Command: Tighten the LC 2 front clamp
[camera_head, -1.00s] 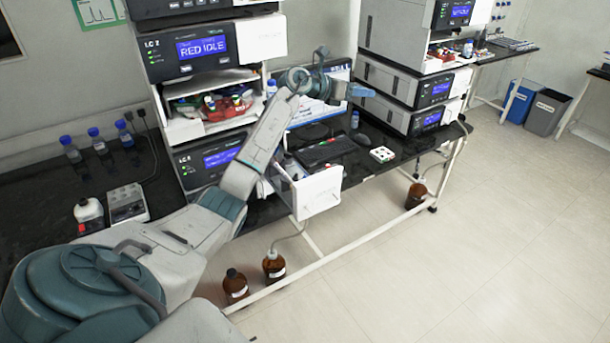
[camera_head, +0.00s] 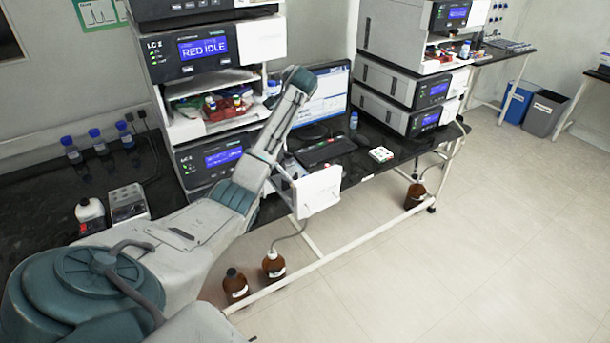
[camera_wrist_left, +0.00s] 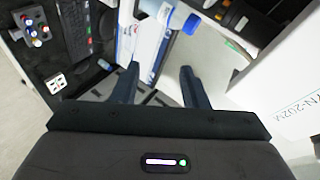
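The LC 2 stack (camera_head: 163,62) stands at the left of the bench, with a blue screen reading "RED IDLE". Its open compartment (camera_head: 205,128) holds red, green and other coloured parts. I cannot pick out the front clamp among them. My left arm reaches up in front of the stack's right side; its gripper is hidden in the head view. In the left wrist view my left gripper (camera_wrist_left: 161,88) has its fingers apart with nothing between them. A blue-capped bottle (camera_wrist_left: 182,19) is beyond the fingers. My right gripper is not in view.
A white panel (camera_wrist_left: 285,85) is close to the right finger in the wrist view. Brown bottles (camera_head: 274,264) stand on the floor.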

